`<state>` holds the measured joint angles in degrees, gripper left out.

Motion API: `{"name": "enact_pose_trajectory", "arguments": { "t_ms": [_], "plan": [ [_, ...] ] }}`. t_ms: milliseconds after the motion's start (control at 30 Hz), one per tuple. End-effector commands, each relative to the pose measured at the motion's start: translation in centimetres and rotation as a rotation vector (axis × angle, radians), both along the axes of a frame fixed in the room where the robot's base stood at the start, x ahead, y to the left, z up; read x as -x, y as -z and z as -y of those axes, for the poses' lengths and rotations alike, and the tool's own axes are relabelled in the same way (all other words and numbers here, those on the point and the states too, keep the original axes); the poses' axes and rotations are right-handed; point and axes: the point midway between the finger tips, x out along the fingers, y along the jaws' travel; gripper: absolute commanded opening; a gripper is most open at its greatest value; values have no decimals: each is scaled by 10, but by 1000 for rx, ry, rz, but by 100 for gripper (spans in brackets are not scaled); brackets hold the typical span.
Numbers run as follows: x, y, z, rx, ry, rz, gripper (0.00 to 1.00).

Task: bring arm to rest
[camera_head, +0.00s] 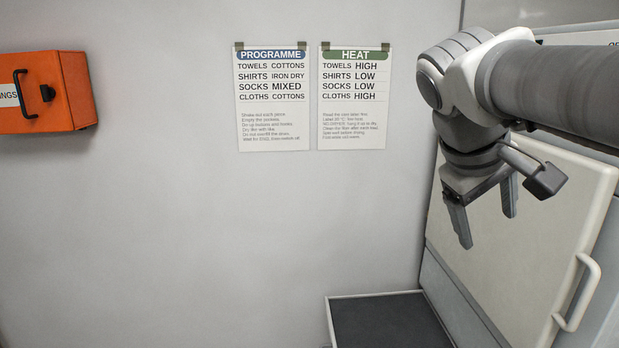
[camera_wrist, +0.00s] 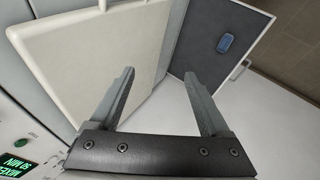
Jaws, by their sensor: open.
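My gripper (camera_head: 487,226) hangs at the right of the head view, fingers pointing down and spread apart, with nothing between them. It is in front of the dryer's cream door (camera_head: 520,215), which has a pale handle (camera_head: 577,292). In the wrist view, my gripper (camera_wrist: 163,85) shows two separated grey fingers with an empty gap. The cream door (camera_wrist: 95,45) lies behind the left finger. My arm reaches in from the right edge of the head view and hides part of the dryer's top.
A dark tray (camera_head: 388,322) sits low beside the dryer; the wrist view shows a blue object (camera_wrist: 226,44) on it. An orange box (camera_head: 45,93) is on the left wall. Programme (camera_head: 272,98) and heat (camera_head: 353,98) charts hang mid-wall. A green-lit display (camera_wrist: 14,168) shows lower left.

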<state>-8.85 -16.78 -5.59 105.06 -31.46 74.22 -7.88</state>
Motion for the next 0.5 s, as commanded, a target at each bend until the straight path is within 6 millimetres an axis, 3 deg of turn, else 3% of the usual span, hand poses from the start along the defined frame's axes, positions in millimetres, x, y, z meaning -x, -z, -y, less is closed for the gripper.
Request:
{"name": "enact_pose_trajectory", "arguments": {
  "t_ms": [33,300,500],
  "plan": [
    [16,18,-9,-62,-2,18,80],
    [81,106,-67,-392,41,128,80],
    [109,147,-92,-540,99,185,80]
  ]
}}
